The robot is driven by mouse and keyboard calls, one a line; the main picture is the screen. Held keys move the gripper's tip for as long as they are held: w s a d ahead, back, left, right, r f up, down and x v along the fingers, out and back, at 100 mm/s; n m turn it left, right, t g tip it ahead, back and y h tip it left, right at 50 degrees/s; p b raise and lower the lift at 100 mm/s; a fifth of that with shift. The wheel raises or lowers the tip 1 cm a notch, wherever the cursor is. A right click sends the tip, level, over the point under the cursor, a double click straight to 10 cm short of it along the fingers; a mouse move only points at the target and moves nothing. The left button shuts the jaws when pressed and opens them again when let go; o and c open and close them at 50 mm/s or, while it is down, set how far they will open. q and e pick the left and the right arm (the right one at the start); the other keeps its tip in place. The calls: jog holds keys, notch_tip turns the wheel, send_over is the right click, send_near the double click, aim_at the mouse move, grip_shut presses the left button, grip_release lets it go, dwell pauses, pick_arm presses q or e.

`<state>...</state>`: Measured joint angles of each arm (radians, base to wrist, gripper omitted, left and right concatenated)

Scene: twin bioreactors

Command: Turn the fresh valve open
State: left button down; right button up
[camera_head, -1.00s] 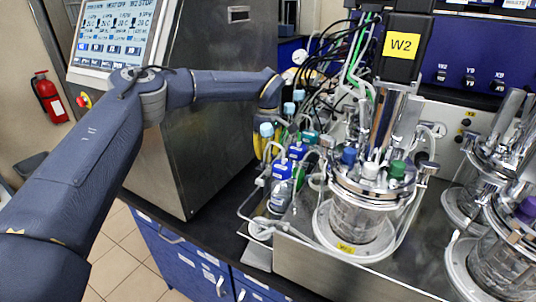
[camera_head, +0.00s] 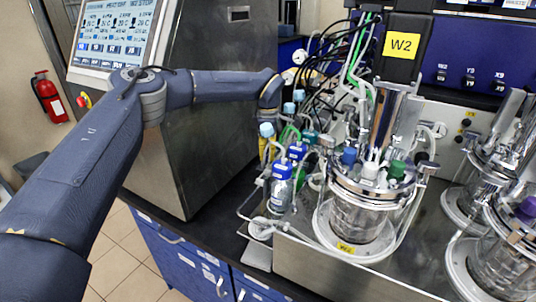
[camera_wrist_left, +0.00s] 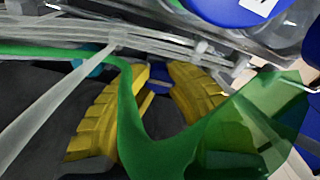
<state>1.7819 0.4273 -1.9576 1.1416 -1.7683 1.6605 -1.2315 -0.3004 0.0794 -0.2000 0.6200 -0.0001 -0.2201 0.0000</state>
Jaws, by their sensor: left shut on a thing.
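My left gripper (camera_head: 266,150) is among the tubes and bottles left of the W2 vessel, with only a little of its yellow fingers showing in the head view. In the left wrist view its yellow fingers (camera_wrist_left: 157,82) close from both sides on a small blue part (camera_wrist_left: 158,88), which I take for the handle of the fresh valve. A green translucent tube (camera_wrist_left: 150,145) crosses in front and hides part of the fingers. The valve's body and its angle cannot be made out. My right gripper is not in view.
Blue-labelled bottles (camera_head: 281,185) with blue caps stand close to the gripper. Black cables and clear tubes crowd behind. The W2 glass vessel (camera_head: 358,220) stands to the right, and a steel cabinet (camera_head: 205,110) to the left. The black bench top (camera_head: 190,232) in front is free.

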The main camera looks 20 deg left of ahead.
aim_at(268, 154)
pick_arm(q)
jog(key=c, duration=1.1)
grip_release()
jog(key=shift+r, duration=0.15)
notch_tip(268, 154, up, 12)
